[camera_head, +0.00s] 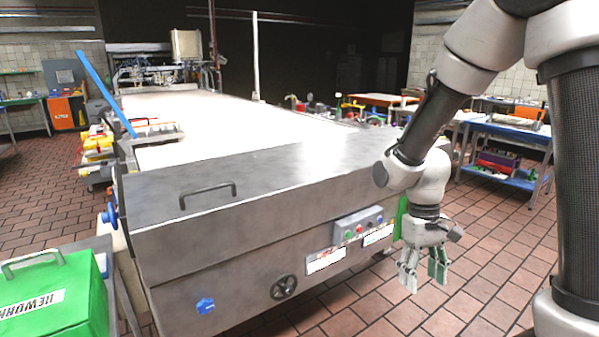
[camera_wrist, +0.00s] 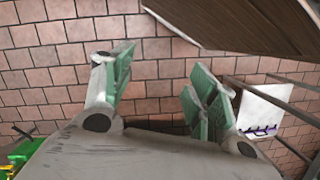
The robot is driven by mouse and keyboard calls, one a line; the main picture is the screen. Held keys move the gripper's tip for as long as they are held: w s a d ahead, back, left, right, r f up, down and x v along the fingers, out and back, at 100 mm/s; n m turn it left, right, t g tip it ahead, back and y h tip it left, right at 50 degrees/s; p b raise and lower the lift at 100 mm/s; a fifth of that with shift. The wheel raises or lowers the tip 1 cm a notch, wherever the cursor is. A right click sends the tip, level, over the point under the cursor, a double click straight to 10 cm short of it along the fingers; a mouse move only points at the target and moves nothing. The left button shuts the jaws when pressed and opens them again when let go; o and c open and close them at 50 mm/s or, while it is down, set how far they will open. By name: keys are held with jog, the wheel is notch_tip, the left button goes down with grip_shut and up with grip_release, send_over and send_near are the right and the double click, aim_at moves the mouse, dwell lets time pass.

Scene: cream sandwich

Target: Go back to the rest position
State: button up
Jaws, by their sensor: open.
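My gripper (camera_head: 424,272) hangs at the end of my arm on the right side of the head view, pointing down in front of the steel machine's right end. My arm bends down from the upper right of the head view.
A long steel machine (camera_head: 240,220) with a white belt (camera_head: 225,118) fills the middle. A green box (camera_head: 55,300) stands at the lower left. Blue-shelved tables (camera_head: 510,128) stand at the right. Brown tiled floor (camera_head: 480,250) is clear around my gripper.

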jog(key=s+d+r+m+t, duration=0.1)
jog(key=s+d+r+t, duration=0.2)
jog(key=r, duration=0.7)
jog(key=s+d+r+m+t, duration=0.2)
jog(key=s+d+r+t, duration=0.2)
jog(key=s+d+r, duration=0.2)
notch_tip(320, 180, up, 4)
jog(key=shift+s+y, duration=0.4)
jog(key=shift+s, duration=0.8)
